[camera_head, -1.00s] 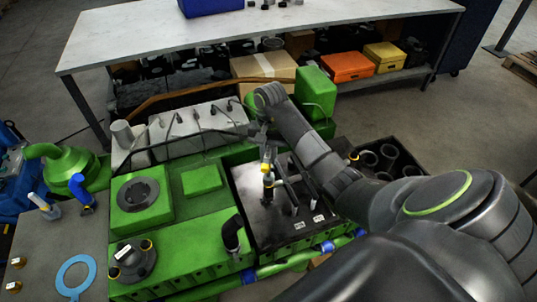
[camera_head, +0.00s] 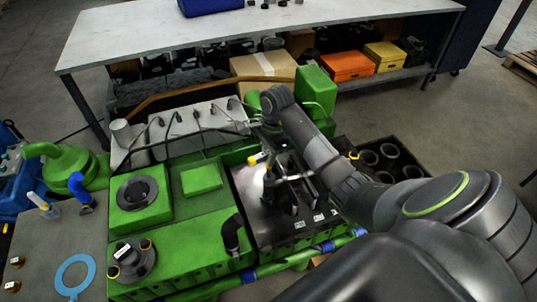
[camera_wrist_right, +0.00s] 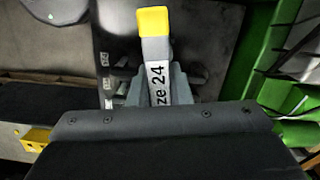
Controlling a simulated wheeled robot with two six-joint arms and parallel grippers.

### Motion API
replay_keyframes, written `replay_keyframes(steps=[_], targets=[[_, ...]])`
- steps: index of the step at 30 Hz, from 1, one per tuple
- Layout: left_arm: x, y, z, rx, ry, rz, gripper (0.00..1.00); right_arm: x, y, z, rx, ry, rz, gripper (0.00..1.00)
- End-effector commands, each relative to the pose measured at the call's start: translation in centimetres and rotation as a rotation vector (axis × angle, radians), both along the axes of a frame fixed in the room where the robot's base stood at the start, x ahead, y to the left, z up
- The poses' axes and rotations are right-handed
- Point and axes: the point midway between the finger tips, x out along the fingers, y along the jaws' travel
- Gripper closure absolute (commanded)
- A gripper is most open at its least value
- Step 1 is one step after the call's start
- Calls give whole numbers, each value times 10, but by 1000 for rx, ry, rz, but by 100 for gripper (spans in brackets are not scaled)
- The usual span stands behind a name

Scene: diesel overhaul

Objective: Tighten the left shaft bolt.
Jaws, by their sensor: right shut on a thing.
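My right gripper (camera_head: 276,142) is over the black-topped section of the green engine. It is shut on a grey tool with a yellow end (camera_head: 257,159). In the right wrist view the tool (camera_wrist_right: 157,75) lies between the fingers, with part of a label reading "ze 24". Dark upright parts (camera_head: 290,200) stand on the black section (camera_head: 262,222), with small white labels near its front edge. The arm and gripper hide part of this area. I cannot tell which part is the left shaft bolt, nor whether the tool touches it. My left gripper is not in view.
The green engine (camera_head: 185,245) fills the middle. A grey table (camera_head: 35,250) at left holds a blue ring (camera_head: 72,274) and small parts. A black crate of dark cylinders (camera_head: 360,145) is at right. A long white workbench (camera_head: 290,30) stands behind.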

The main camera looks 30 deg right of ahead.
Motion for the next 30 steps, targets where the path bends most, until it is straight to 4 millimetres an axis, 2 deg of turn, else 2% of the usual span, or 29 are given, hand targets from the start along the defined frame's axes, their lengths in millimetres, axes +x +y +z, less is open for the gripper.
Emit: replay_keyframes(steps=[30], targets=[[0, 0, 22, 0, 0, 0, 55, 0, 0, 1, 0, -1, -1205, 100]])
